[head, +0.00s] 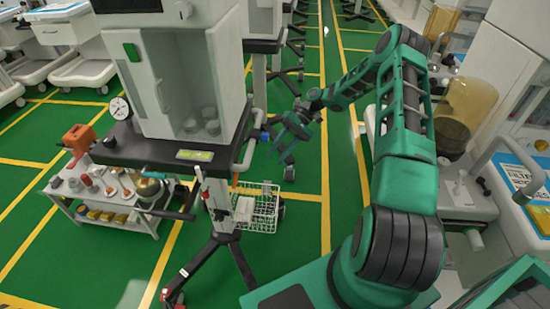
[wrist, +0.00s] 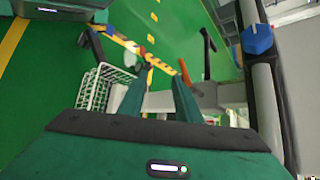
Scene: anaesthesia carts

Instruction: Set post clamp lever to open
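In the head view, my gripper (head: 284,139) hangs at the right side of the nearest cart, beside a rail with a blue knob. In the wrist view, its two green fingers (wrist: 157,88) are apart, with no object gripped between them. A pale horizontal bar (wrist: 235,95) passes behind the fingertips. A small orange-red lever-like part (wrist: 207,67) stands just right of the fingers, apart from them. In the head view, a red-tipped part (head: 199,173) shows on the cart's post (head: 217,192). I cannot tell which of these is the clamp lever, or its setting.
The cart's dark tabletop (head: 150,150) carries a grey cabinet. A white wire basket (head: 256,212) hangs low on the post; it shows left of the fingers in the wrist view (wrist: 100,90). A blue knob (wrist: 257,39) is at upper right. Green floor lies open between cart rows.

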